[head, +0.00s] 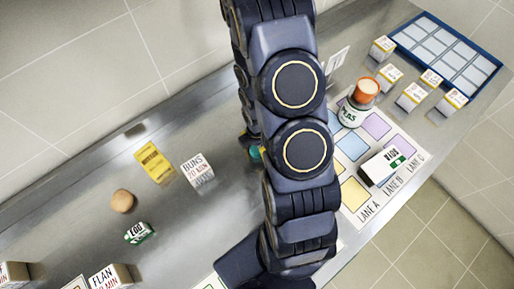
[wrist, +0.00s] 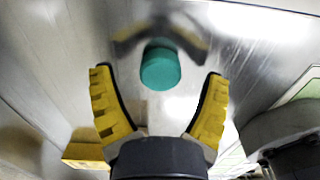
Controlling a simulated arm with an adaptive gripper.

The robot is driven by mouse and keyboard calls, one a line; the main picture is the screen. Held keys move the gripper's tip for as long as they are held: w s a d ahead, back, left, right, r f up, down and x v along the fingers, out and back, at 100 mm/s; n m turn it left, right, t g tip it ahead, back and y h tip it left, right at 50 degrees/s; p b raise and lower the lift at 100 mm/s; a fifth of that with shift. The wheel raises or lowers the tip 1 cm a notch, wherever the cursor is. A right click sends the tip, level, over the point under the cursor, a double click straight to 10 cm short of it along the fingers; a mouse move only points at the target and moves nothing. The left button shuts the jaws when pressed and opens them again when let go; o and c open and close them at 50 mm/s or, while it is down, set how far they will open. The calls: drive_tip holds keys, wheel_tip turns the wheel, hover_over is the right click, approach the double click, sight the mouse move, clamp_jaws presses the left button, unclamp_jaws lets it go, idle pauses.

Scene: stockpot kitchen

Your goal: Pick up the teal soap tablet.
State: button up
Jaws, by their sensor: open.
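The teal soap tablet (wrist: 160,68) is a short round piece on the steel counter. In the wrist view it lies just beyond and between the two yellow fingertips of my gripper (wrist: 157,100). The fingers are spread wide and I see no contact with the tablet. In the head view my arm hides most of the tablet; only a sliver of teal (head: 256,153) shows at the arm's left edge. My gripper is mostly hidden behind my arm there.
To the right are a lane mat (head: 352,193), a PEAS can (head: 350,115), several small boxes and a blue-framed tray (head: 487,66).

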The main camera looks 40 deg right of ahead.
drive_tip(key=shift+f, duration=0.45)
drive_tip(key=c, duration=1.2)
drive_tip(key=shift+r, duration=0.15)
